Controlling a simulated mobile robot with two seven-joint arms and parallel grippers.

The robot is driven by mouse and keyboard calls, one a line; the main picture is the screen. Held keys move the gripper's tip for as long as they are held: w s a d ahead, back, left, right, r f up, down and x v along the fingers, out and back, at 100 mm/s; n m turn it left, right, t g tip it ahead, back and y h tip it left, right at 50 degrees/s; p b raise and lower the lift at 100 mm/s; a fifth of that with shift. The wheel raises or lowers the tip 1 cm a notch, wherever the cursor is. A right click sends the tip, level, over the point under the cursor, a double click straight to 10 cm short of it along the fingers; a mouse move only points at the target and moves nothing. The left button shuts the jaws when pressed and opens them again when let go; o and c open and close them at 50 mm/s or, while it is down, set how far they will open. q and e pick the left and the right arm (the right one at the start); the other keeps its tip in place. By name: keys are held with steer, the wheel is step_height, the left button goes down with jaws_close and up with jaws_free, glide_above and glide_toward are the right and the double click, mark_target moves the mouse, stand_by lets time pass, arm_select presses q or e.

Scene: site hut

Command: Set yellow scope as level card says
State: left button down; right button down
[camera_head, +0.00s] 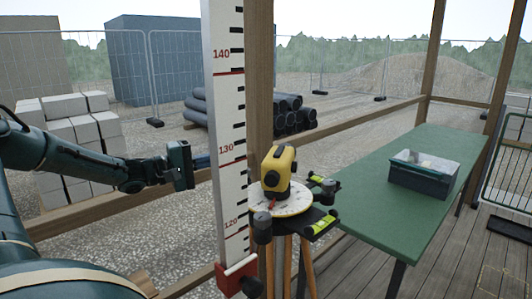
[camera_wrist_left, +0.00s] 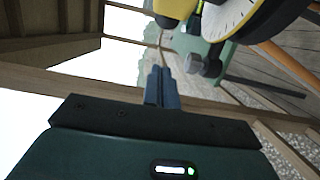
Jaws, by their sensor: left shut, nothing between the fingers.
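The yellow scope (camera_head: 278,172) sits upright on a white graduated dial (camera_head: 291,205) with a red pointer mark, on a tripod. Its yellow body (camera_wrist_left: 174,7) and the dial (camera_wrist_left: 226,16) show cut off at the top of the left wrist view. Grey knobs (camera_head: 262,226) and green vials (camera_head: 321,225) surround the dial. My left gripper (camera_head: 203,161) is shut and empty, left of the scope and apart from it, by the staff. Its closed fingers show in the left wrist view (camera_wrist_left: 161,88). I cannot make out a level card. My right gripper is out of view.
A white measuring staff (camera_head: 229,115) with red numbers 120, 130 and 140 stands just left of the scope. A wooden post (camera_head: 260,85) rises behind it. A green table (camera_head: 360,190) at the right bears a dark tray (camera_head: 421,185). Wooden rails cross behind.

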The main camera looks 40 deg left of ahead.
mark_target(267, 154)
arm_select(q)
steer(key=shift+f+b+x, duration=0.1)
steer(key=shift+b+x, duration=0.4)
steer(key=shift+x, duration=1.8)
steer(key=shift+f+b+x, duration=0.15)
steer(key=shift+b+x, duration=0.3)
steer(key=shift+x, duration=1.85)
steer(key=w+d, duration=0.1)
steer(key=d, duration=0.1)
steer(key=w+d, duration=0.1)
steer(key=shift+w+d+r, duration=0.1)
steer(key=shift+d+r, duration=0.1)
steer(key=shift+d, duration=0.15)
steer(key=shift+w+d+p, duration=0.35)
steer(key=shift+d, duration=0.1)
steer(key=shift+r, duration=0.1)
